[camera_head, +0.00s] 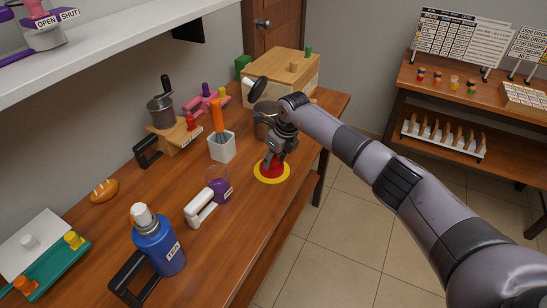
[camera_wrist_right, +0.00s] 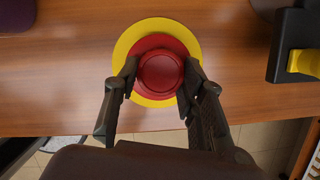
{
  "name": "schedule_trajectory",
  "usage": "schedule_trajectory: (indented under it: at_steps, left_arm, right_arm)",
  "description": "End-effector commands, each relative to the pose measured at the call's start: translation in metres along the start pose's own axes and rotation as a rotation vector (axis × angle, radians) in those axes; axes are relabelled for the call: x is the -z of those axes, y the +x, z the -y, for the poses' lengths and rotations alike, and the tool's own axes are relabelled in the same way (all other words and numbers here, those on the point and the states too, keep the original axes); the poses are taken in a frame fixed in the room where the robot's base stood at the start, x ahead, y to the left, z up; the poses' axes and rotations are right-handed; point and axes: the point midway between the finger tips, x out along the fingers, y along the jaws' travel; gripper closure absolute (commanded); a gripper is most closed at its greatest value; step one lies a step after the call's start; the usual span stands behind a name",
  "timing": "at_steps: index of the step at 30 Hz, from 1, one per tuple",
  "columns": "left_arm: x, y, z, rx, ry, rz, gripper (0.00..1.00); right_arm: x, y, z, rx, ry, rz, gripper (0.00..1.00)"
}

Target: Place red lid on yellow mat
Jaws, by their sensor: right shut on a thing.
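The red lid (camera_head: 270,171) is a round disc with a raised knob. It also shows in the right wrist view (camera_wrist_right: 161,40). My right gripper (camera_head: 275,157) points down, its fingers closed on opposite sides of the lid's knob (camera_wrist_right: 160,73). The lid is over the round yellow mat (camera_head: 258,177), with a yellow ring showing around it. In the right wrist view the mat (camera_wrist_right: 124,48) shows more on the left than on the right. I cannot tell whether the lid touches the mat. My left gripper is not in view.
A metal pot (camera_head: 264,120) is behind my right gripper. A blue bottle (camera_head: 158,248) stands at the front left. Bare wood lies in front of the mat.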

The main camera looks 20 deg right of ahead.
Motion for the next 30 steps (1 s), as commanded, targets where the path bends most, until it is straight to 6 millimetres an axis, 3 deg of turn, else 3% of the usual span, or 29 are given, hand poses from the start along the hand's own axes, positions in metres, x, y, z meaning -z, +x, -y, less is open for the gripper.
schedule_trajectory:
  at_steps: [8, 9, 17, 30]
  left_arm:
    - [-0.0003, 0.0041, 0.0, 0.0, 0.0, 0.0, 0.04]
    - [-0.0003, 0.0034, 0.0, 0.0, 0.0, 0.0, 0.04]
    - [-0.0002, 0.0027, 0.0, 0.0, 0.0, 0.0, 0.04]
    - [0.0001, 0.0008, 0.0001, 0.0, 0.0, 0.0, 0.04]
  right_arm:
    - [0.0006, 0.0029, 0.0003, 0.001, -0.001, 0.001, 1.0]
    - [0.0003, 0.0021, 0.0004, 0.001, -0.001, 0.001, 0.61]
    - [0.0003, 0.0017, 0.0002, 0.0, 0.0, 0.001, 0.44]
    - [-0.001, -0.006, 0.0008, 0.001, -0.002, 0.002, 0.43]
